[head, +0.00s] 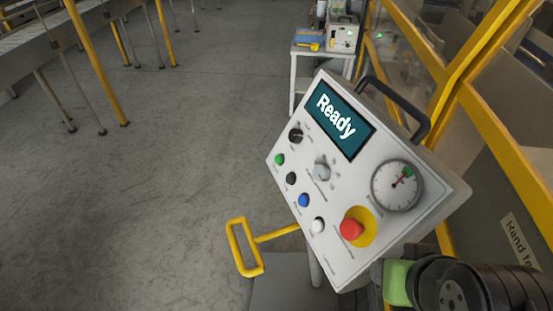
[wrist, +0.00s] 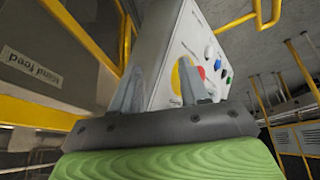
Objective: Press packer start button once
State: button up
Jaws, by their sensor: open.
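The packer control panel (head: 330,215) is a tilted white box with a screen (head: 338,120) reading "Ready". A green button (head: 279,160) sits at its left edge, in a row with black (head: 291,178), blue (head: 303,200) and white (head: 318,225) buttons. Their labels are too small to read. The green button also shows in the wrist view (wrist: 229,80). My gripper (wrist: 158,84) is open, its two grey fingers apart with the panel beyond them. In the head view my green wrist part is at the lower right, beside the panel and apart from the green button.
A red mushroom button (head: 351,229) on a yellow disc is near the panel's lower right, with a gauge (head: 397,186) above it. A black handle (head: 405,105) and yellow guard frame (head: 500,120) stand to the right. Open floor (head: 180,150) lies left.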

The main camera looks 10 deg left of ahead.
grip_shut()
dwell(1.4)
